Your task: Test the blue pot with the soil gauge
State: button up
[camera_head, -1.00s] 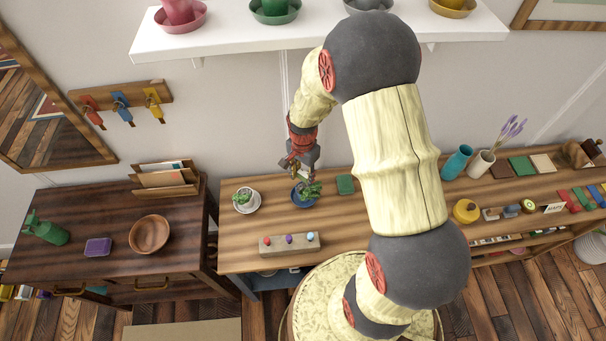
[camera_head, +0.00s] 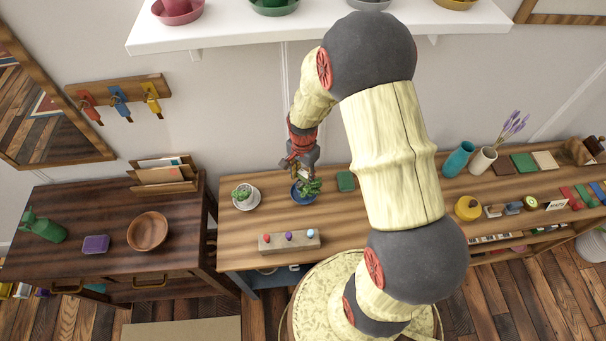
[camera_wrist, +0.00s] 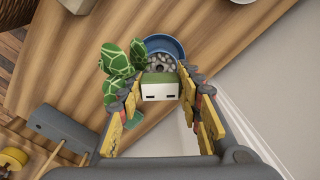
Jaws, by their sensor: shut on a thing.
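The blue pot (camera_head: 298,198) stands on the plank table with a green plant in it. In the wrist view its blue rim (camera_wrist: 178,45), grey pebbles and broad patterned leaves show. My gripper (camera_head: 303,174) is just above the pot. The gauge overlaps the pot's near edge there. Its lower end is hidden, so I cannot tell whether it touches the pebbles.
A white pot with a plant (camera_head: 244,197) stands left of the blue pot. A block with three coloured knobs (camera_head: 290,243) lies in front, and a green block (camera_head: 346,181) lies to the right. The wall is close behind. Vases (camera_head: 458,160) stand farther right.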

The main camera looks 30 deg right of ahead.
jog(key=shift+f, duration=0.4)
jog(key=o, duration=1.3)
notch_tip(320, 180, up, 12)
jog(key=shift+f, duration=0.1)
jog(key=shift+r, duration=0.2)
